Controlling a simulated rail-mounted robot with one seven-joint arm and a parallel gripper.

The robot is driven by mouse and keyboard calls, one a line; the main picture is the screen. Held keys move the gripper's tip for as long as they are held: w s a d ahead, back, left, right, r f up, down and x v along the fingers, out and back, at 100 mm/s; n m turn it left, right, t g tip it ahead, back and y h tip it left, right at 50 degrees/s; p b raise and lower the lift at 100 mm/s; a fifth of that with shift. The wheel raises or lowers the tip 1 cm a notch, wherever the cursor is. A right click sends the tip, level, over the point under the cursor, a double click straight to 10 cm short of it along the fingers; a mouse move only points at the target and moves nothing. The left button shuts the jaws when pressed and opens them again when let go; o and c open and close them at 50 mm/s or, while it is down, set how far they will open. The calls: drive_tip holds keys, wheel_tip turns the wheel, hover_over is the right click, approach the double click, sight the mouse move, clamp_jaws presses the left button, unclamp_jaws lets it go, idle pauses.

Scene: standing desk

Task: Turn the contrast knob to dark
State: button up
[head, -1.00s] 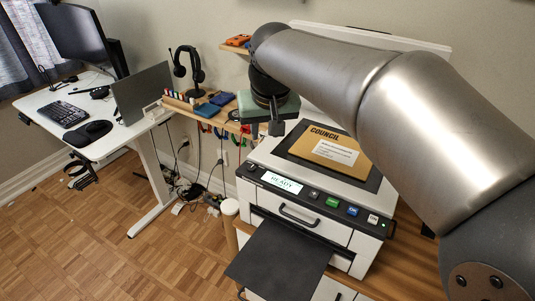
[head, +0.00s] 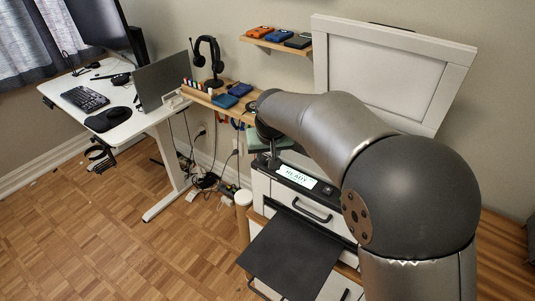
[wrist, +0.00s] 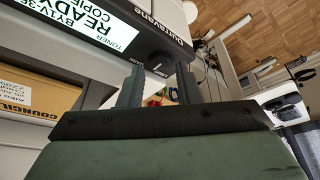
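The contrast knob (wrist: 160,64) is a small dark round knob at the end of the copier's black control panel in the wrist view. Small white marks show on and around it, too blurred to read its setting surely. My gripper (wrist: 160,76) is open, with one finger on each side of the knob in that view; I cannot tell if either finger touches it. In the head view my gripper (head: 273,160) is at the panel's left end and hides the knob. The copier's READY display (head: 297,176) is lit just right of it.
The copier's white lid (head: 385,75) stands raised behind my arm. A dark tray (head: 290,257) juts out in front. A wooden shelf (head: 205,98) with small items is close behind my gripper. The floor at left is open.

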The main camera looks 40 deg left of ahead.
drive_tip(key=shift+x, duration=0.8)
drive_tip(key=shift+r, duration=0.1)
clamp_jaws()
drive_tip(key=shift+m, duration=0.3)
drive_tip(key=m, duration=0.1)
drive_tip(key=m+h, duration=0.1)
drive_tip(key=m, duration=0.1)
drive_tip(key=m+t+b, duration=0.1)
drive_tip(key=shift+s+a+m+h, duration=0.15)
drive_tip(key=shift+a+m+h, duration=0.15)
drive_tip(key=shift+h, duration=0.1)
drive_tip(key=m+h, duration=0.1)
drive_tip(key=m, duration=0.2)
drive_tip(key=shift+a, duration=0.15)
drive_tip(key=shift+a+m+h+p, duration=0.15)
drive_tip(key=shift+m+h, duration=0.25)
drive_tip(key=shift+m, duration=0.5)
drive_tip(key=shift+d+m+h+p, duration=0.15)
drive_tip(key=shift+m+h, duration=0.25)
drive_tip(key=shift+m, duration=0.5)
drive_tip(key=shift+a, duration=0.1)
